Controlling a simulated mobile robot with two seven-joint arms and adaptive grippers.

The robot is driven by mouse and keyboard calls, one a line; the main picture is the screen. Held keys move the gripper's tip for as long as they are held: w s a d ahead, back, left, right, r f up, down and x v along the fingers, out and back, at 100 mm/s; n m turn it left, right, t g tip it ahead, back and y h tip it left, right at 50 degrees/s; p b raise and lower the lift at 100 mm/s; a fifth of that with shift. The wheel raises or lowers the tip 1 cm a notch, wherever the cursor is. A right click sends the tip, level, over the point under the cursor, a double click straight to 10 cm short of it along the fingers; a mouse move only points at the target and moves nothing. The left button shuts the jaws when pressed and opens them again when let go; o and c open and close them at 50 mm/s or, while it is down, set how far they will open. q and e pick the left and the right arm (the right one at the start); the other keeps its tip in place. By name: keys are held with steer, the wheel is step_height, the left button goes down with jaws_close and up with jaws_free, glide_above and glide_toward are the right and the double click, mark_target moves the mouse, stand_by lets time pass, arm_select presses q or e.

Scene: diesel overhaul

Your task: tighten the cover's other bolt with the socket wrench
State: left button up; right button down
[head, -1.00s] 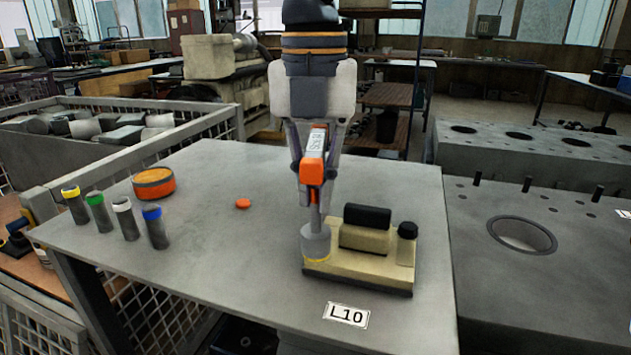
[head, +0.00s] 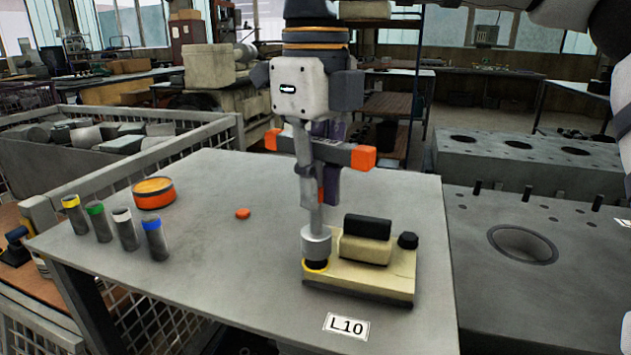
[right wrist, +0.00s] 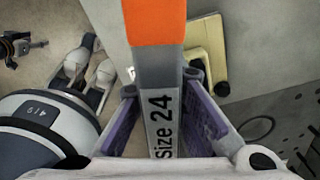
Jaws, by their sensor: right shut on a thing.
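My right gripper (head: 318,178) is shut on the socket wrench (head: 335,153), a grey bar with orange ends; in the right wrist view the bar (right wrist: 163,105) reads "Size 24". The wrench's socket (head: 316,242) points down over the left end of the beige cover (head: 360,278). A dark bolt head (head: 316,264) shows just under the socket, inside a yellow ring (head: 308,269). The socket looks slightly above it; whether they touch I cannot tell. A second dark bolt (head: 408,240) stands at the cover's right end.
An orange-banded tin (head: 153,193), a small orange disc (head: 242,213) and several colour-banded cylinders (head: 155,240) stand left. A grey engine block (head: 540,270) is right of the table (head: 220,270).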

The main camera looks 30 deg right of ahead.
steer(key=n, duration=1.1)
steer(key=shift+n, duration=0.3)
steer(key=n, duration=0.4)
steer(key=shift+n, duration=0.4)
steer(key=n, duration=0.4)
steer(key=shift+s+n, duration=0.1)
steer(key=shift+n, duration=0.3)
